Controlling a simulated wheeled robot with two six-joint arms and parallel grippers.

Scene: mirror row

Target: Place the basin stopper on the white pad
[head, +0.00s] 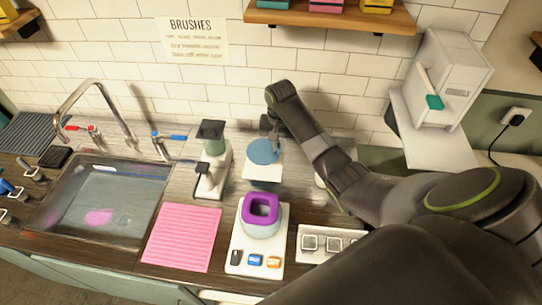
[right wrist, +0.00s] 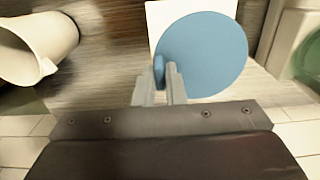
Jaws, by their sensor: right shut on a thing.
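The basin stopper is a flat blue disc (head: 264,151) over the white pad (head: 262,174) at the back of the counter. In the right wrist view the blue disc (right wrist: 208,55) covers much of the white pad (right wrist: 160,12) and overhangs it to the right. My right gripper (head: 271,126) reaches in from the right behind the disc. Its fingers (right wrist: 159,82) are shut on a small blue grip at the disc's edge. I cannot tell whether the disc touches the pad or hovers just above it. My left gripper is not in view.
A sink (head: 100,200) with a tap is at left. A pink ribbed mat (head: 182,237) lies in front. A scale-like base carries a purple ring (head: 261,208) close in front. A white cup-like thing (right wrist: 35,50) shows nearby.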

